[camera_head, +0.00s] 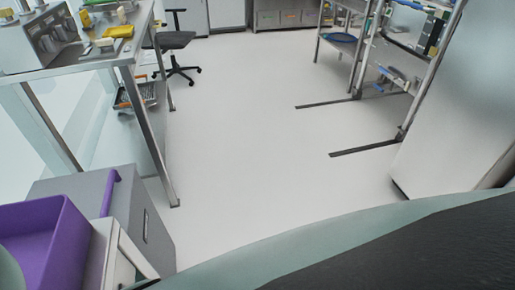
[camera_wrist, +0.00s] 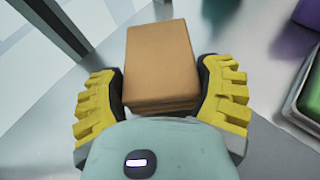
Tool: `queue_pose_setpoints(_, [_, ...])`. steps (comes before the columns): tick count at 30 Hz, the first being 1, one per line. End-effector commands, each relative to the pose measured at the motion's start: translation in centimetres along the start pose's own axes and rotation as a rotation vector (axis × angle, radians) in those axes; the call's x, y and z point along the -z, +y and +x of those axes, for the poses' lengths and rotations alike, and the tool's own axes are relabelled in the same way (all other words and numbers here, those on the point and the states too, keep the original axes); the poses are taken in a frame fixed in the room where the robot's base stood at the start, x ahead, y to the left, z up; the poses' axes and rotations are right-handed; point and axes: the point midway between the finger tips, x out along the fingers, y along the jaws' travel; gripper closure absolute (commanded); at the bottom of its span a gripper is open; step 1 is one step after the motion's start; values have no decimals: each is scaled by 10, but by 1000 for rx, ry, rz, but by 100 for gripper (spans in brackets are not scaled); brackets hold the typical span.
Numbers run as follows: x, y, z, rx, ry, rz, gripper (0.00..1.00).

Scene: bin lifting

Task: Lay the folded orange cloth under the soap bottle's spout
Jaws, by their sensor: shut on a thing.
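The folded orange cloth (camera_wrist: 158,48) shows in the wrist view as a flat, brownish-orange rectangular stack with layered edges. My gripper (camera_wrist: 162,82) has yellow ribbed fingers on the left and right sides of the cloth and is shut on it. The cloth's near end is partly hidden by the gripper body. A grey metallic surface lies below and beyond it. I cannot make out the soap bottle or its spout in either view. My gripper does not show in the head view.
In the wrist view, a metal-rimmed tray (camera_wrist: 290,115) is at the right, near a purple thing (camera_wrist: 299,42). In the head view, a purple bin (camera_head: 45,235) sits lower left, a metal table (camera_head: 70,58) upper left, and shelving (camera_head: 385,65) upper right. The middle floor is clear.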

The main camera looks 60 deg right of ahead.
Motion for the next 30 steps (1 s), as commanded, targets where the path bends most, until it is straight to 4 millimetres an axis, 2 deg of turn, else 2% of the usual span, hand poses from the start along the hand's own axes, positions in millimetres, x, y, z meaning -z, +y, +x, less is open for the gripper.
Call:
queue_pose_setpoints(8, [-12,-20,24,2,1,0,61])
queue_pose_setpoints(17, [-30,-56,68,9,0,2,61])
queue_pose_setpoints(24, [-48,-90,113,9,-1,1,61])
queue_pose_setpoints(30, [-55,-104,133,6,0,1,61])
